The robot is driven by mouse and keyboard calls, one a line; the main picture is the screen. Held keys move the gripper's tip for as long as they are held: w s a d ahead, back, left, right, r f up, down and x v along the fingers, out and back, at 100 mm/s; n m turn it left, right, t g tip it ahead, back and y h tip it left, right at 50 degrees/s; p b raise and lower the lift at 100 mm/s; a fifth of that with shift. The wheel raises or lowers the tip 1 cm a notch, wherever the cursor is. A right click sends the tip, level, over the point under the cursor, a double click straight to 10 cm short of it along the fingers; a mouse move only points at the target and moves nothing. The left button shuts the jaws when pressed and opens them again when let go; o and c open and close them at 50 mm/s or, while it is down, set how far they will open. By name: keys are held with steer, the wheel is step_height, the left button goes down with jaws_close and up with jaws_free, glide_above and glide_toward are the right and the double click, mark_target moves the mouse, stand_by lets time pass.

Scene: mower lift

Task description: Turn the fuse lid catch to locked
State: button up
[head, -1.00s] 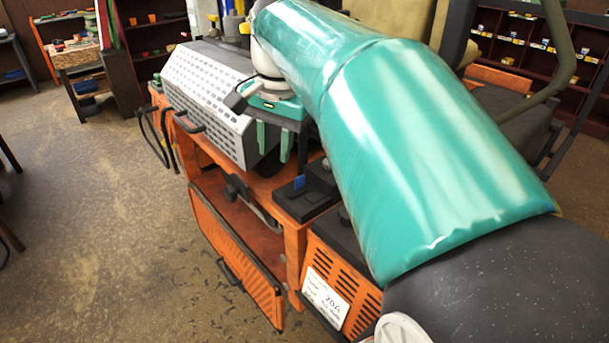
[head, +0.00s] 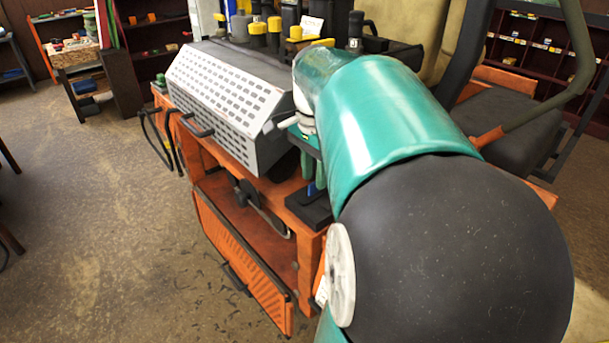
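A low black box (head: 308,209), which I take for the fuse box, sits on the orange deck of the mower. A small blue piece on its lid, likely the catch, is only just visible beneath my fingers. Which way it is turned cannot be made out. My gripper (head: 313,172) points down over this box, its green fingers close to the blue piece. My own arm covers part of the fingers and the right side of the box. Contact, and whether the fingers are apart or closed, cannot be told.
A grey perforated cover (head: 232,95) stands left of my gripper. An orange slotted panel (head: 240,262) hangs open below the deck. Black and yellow levers (head: 274,30) rise behind. The floor (head: 100,220) at left is free.

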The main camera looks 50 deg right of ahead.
steer(key=shift+f, duration=1.05)
jaws_close()
steer(key=shift+n, duration=0.5)
steer(key=n, duration=0.3)
steer(key=shift+n, duration=0.4)
steer(key=n, duration=0.4)
steer(key=shift+r+n, duration=0.1)
steer(key=shift+n, duration=0.2)
steer(key=n, duration=0.8)
steer(key=shift+n, duration=0.3)
